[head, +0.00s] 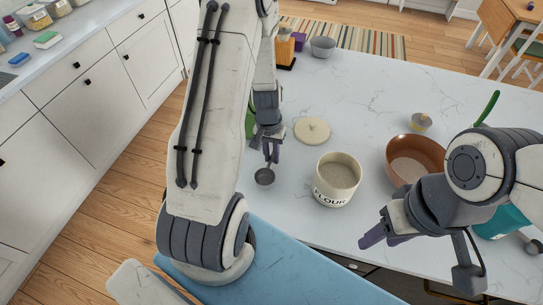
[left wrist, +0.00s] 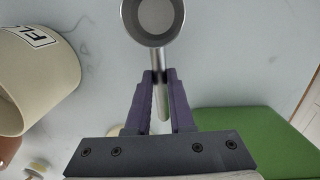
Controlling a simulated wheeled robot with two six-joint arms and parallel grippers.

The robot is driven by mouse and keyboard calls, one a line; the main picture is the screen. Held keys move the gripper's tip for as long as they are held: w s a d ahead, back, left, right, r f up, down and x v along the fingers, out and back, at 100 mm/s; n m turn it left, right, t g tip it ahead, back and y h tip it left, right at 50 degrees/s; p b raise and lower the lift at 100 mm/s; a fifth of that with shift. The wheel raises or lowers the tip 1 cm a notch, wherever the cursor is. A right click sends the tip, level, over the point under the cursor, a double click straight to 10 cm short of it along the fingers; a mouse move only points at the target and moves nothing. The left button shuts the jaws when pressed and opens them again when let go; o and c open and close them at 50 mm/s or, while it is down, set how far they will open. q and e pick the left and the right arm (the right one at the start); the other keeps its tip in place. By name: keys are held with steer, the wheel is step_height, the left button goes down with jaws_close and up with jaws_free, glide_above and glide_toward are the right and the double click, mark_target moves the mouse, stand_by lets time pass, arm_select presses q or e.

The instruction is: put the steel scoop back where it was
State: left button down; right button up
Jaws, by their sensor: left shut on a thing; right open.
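The steel scoop (head: 264,177) is a small round metal cup with a straight handle. My left gripper (head: 271,152) is shut on its handle, left of the flour canister. The left wrist view shows the scoop's cup (left wrist: 154,18) beyond the purple fingers (left wrist: 160,88), with the handle between them. The open cream canister (head: 336,180) is marked FLOUR and looks nearly full of pale flour. Its round lid (head: 312,130) lies flat on the counter behind it. My right gripper (head: 378,238) is open near the counter's front edge, right of the canister, and appears empty.
A green board (left wrist: 250,140) lies beside my left gripper. A grey bowl (head: 323,47) stands at the back. The marble counter (head: 370,90) is clear between them.

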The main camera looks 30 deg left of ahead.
arm_select(q)
steer(key=shift+f, duration=0.75)
steer(key=shift+f, duration=0.25)
steer(key=c, duration=0.8)
jaws_free()
